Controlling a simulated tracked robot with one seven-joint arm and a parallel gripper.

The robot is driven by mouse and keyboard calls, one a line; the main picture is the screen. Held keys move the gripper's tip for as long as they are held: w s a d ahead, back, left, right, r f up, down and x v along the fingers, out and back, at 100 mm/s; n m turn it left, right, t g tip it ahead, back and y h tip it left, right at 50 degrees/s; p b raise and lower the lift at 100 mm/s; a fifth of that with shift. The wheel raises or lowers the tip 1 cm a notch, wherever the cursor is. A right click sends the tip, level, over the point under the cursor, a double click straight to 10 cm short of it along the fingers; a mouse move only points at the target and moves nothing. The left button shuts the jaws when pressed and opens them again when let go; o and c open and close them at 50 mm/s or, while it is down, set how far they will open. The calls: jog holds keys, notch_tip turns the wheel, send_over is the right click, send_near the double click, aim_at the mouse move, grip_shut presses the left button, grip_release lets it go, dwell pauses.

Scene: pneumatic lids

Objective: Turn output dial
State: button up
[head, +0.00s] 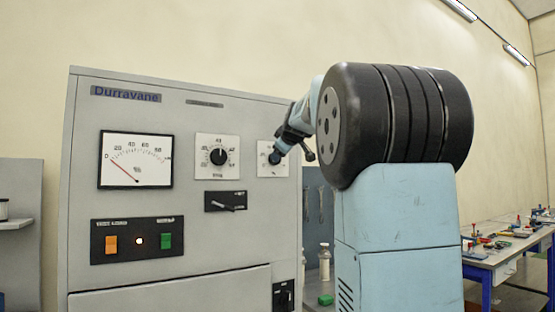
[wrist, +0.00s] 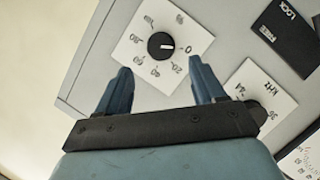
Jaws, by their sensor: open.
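A round black dial (wrist: 161,46) sits on a square white plate numbered from 0 upward. In the wrist view its white mark points toward the 0. Its name label cannot be read. In the head view its plate (head: 284,171) is at the panel's right side, with the knob mostly hidden by my gripper. My gripper (wrist: 160,66) is open and empty. Its two blue fingers point at the panel, and the dial shows just beyond the gap between their tips. No contact with the dial is visible. In the head view my gripper (head: 276,154) is close before the plate.
The grey Durravane cabinet (head: 180,205) carries a kHz dial (head: 218,157), a needle meter (head: 136,160) and a lever plate (head: 226,201). A LOCK/FREE plate (wrist: 283,35) shows at upper right in the wrist view. A workbench (head: 500,258) stands at far right.

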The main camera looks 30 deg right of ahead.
jog(key=x, duration=0.8)
jog(key=shift+c, duration=0.4)
jog(key=c, duration=0.9)
jog(key=shift+d, duration=0.1)
jog(key=shift+c, duration=0.5)
